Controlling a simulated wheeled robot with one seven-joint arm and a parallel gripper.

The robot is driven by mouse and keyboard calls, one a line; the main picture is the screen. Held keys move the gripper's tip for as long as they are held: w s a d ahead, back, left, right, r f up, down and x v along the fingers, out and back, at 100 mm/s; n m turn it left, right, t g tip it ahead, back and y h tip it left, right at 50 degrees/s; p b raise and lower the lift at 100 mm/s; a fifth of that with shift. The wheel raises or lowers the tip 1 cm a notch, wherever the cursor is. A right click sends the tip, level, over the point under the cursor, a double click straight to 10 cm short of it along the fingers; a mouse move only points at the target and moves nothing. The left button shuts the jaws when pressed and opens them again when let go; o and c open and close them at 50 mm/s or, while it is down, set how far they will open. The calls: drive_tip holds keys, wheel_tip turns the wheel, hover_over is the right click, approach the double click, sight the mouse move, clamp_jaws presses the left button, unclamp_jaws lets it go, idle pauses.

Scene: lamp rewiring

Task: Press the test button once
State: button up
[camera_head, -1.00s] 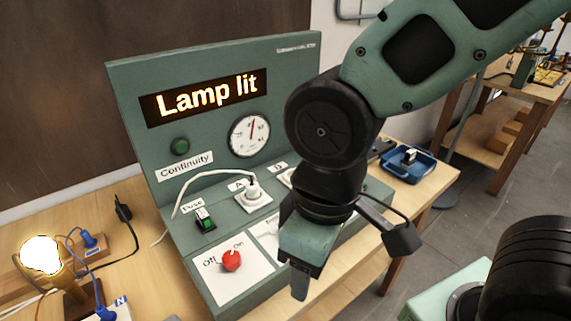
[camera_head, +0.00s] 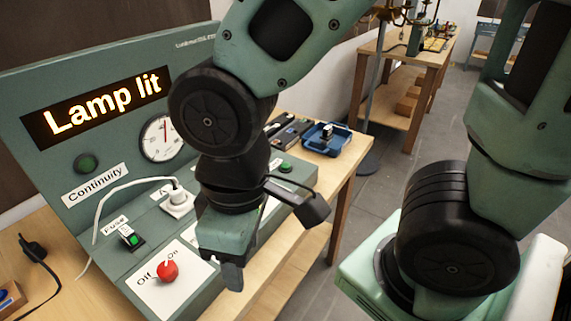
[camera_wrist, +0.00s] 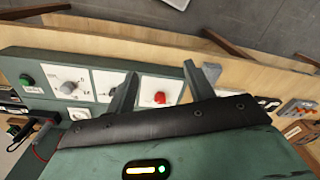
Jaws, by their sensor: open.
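The green test panel (camera_head: 25,95) stands on the bench at left, its display (camera_head: 100,108) reading "Lamp lit". A small green button (camera_head: 285,167), probably the test button, sits at the right end of its sloped front. In the wrist view, a green button (camera_wrist: 25,79) shows at far left, past a grey knob (camera_wrist: 68,87). My gripper (camera_head: 232,277) is open and empty over the panel's front edge, right of the red Off/On knob (camera_head: 168,271). In the wrist view, that red knob (camera_wrist: 160,98) appears between my gripper's (camera_wrist: 160,72) spread fingers. No finger appears to touch the button.
A white plug (camera_head: 178,200) with a white cord stands in a socket. A green-lit fuse switch (camera_head: 131,238) is beside it. A blue tray (camera_head: 326,138) lies right of the panel. Another wooden bench (camera_head: 408,70) stands behind. Floor between benches looks clear.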

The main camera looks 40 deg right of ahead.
clamp_jaws()
idle(1.5)
